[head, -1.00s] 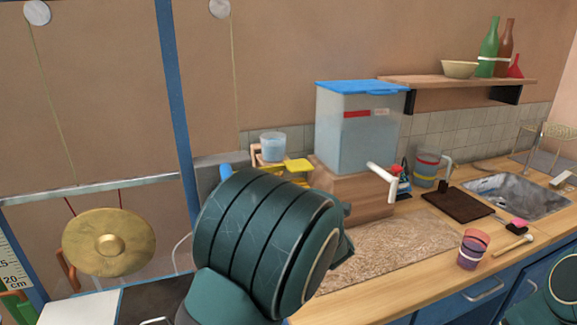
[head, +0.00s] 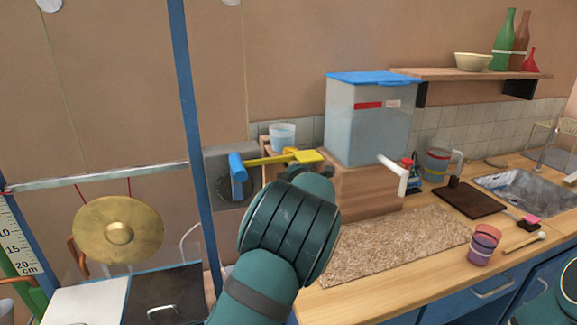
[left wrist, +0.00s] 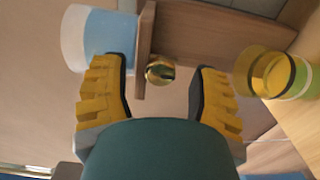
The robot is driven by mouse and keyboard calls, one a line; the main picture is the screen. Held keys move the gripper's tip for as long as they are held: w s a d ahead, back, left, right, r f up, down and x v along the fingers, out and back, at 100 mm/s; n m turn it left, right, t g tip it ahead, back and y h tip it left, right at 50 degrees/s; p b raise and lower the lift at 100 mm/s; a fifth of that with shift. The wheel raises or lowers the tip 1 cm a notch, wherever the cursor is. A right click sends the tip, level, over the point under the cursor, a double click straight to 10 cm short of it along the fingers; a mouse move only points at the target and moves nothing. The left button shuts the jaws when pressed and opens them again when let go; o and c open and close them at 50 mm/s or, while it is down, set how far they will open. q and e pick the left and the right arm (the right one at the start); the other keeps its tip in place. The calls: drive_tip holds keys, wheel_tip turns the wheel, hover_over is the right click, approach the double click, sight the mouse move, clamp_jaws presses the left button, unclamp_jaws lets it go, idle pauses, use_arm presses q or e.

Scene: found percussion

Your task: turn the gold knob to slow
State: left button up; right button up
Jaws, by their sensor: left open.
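The gold knob (left wrist: 160,71) is small and round, with a dark slot-like mark, beside a wooden upright in the left wrist view. My left gripper (left wrist: 159,65) is open, with its two yellow, dark-padded fingers on either side of the knob in that view. I see no contact, and the remaining depth between them is unclear. In the head view my teal left wrist (head: 290,225) hides the knob and most of the gripper. Markings for slow are not readable. My right gripper is out of view.
A translucent blue tumbler (left wrist: 100,38) stands close to the left finger; it also shows in the head view (head: 282,136). A yellow bar with a blue handle (head: 238,178), a lidded water tank (head: 365,125) and a gold gong (head: 118,230) are around. A yellow-green vessel (left wrist: 275,75) is at right.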

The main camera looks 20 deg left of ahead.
use_arm(q)
drive_tip(key=shift+w+a, duration=0.1)
drive_tip(key=shift+w, duration=0.1)
clamp_jaws()
drive_tip(key=shift+r, duration=0.1)
drive_tip(key=shift+m+p, duration=6.1)
drive_tip(key=shift+m, duration=2.8)
